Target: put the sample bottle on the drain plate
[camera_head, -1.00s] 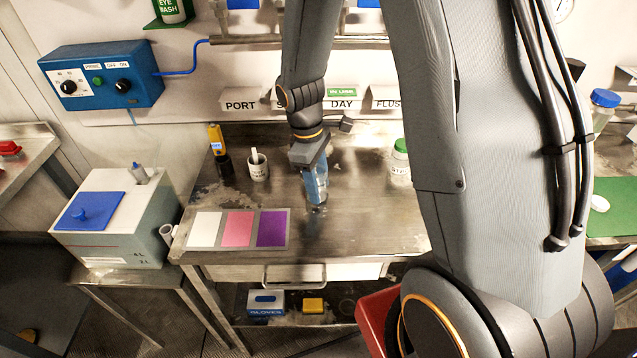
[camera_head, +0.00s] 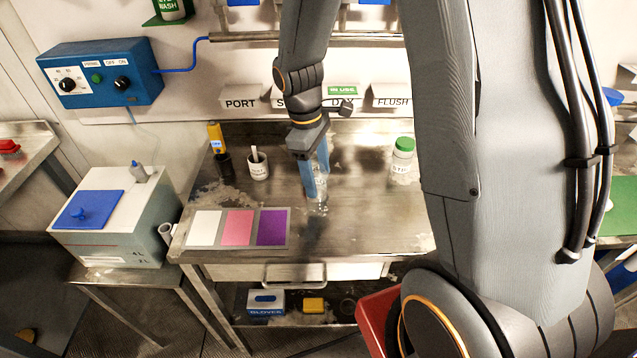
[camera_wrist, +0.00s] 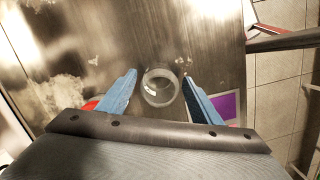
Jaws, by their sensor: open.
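A clear, open-topped bottle (camera_head: 320,188) stands on the steel bench; I take it for the sample bottle. My gripper (camera_head: 314,190) is over it, pointing down, with its two blue fingers open. In the wrist view the bottle's round rim (camera_wrist: 161,86) lies between the fingertips of my gripper (camera_wrist: 160,88), with a gap showing on each side. The fingers hide part of the bottle in the head view. I cannot make out a drain plate for certain in either view.
A green-capped white jar (camera_head: 402,160) stands to the right on the bench (camera_head: 365,225). A white cup (camera_head: 258,168) and a yellow-and-black meter (camera_head: 220,155) stand to the left. A colour card (camera_head: 238,228) lies at the front left. A blue-lidded box (camera_head: 125,215) stands left of the bench.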

